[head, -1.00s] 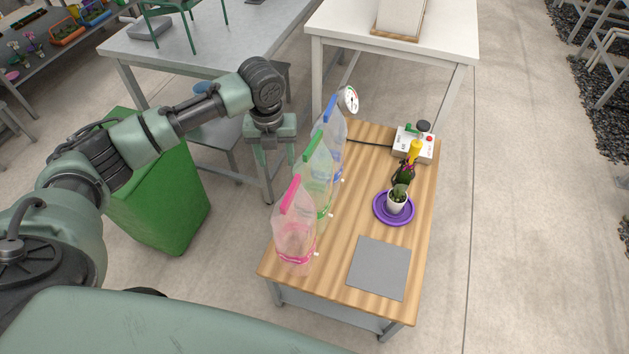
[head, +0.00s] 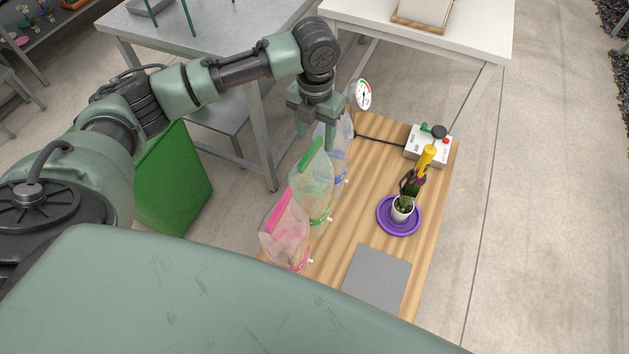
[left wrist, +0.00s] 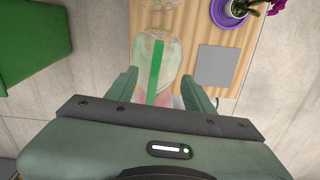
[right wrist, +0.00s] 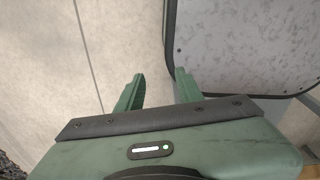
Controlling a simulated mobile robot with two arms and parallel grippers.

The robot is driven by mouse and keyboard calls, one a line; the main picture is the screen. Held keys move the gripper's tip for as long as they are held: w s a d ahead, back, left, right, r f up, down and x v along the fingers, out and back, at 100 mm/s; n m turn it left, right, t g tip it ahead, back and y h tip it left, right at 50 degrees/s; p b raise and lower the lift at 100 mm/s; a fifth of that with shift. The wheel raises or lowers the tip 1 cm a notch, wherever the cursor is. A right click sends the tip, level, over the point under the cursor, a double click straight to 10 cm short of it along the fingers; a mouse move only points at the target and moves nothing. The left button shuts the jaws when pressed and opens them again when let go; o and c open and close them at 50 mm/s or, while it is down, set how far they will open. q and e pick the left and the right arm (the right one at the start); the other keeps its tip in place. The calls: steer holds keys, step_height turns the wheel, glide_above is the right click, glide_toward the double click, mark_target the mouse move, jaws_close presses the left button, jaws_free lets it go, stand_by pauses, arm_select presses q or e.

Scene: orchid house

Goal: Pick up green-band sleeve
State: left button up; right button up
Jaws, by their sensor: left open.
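The green-band sleeve (head: 311,190) is a clear bag with a green strip along its top. It stands on the wooden bench between the pink-band sleeve (head: 284,238) and the blue-band sleeve (head: 338,160). My left gripper (head: 318,136) is open and empty, above the green-band and blue-band sleeves in the head view. In the left wrist view, the green strip of the sleeve (left wrist: 157,68) lies between the spread fingers of this gripper (left wrist: 159,84); no contact shows. My right gripper (right wrist: 159,78) is open and empty over the floor, out of the head view.
On the wooden bench (head: 352,221) are a potted plant (head: 403,208) on a purple saucer (head: 383,226), a grey mat (head: 376,278) and a control box (head: 419,146). A round gauge (head: 363,95) stands behind the sleeves. A green bin (head: 178,180) is left.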

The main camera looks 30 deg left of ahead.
mark_target(310, 150)
arm_select(q)
steer(key=f, duration=0.1)
steer(key=s+f, duration=0.1)
steer(key=f+p, duration=0.1)
steer(key=shift+s+a, duration=0.15)
steer(key=shift+a, duration=0.2)
steer(key=shift+w+f, duration=0.2)
steer(key=shift+f, duration=1.2)
arm_select(e)
steer(key=shift+s+d+r, duration=0.35)
steer(key=shift+s+r, duration=0.15)
steer(key=shift+r, duration=0.25)
arm_select(q)
steer(key=shift+f+p, duration=0.2)
steer(key=shift+p, duration=0.15)
arm_select(e)
steer(key=shift+s+a+r, duration=0.1)
steer(key=shift+s+r, duration=0.05)
steer(key=shift+s, duration=0.15)
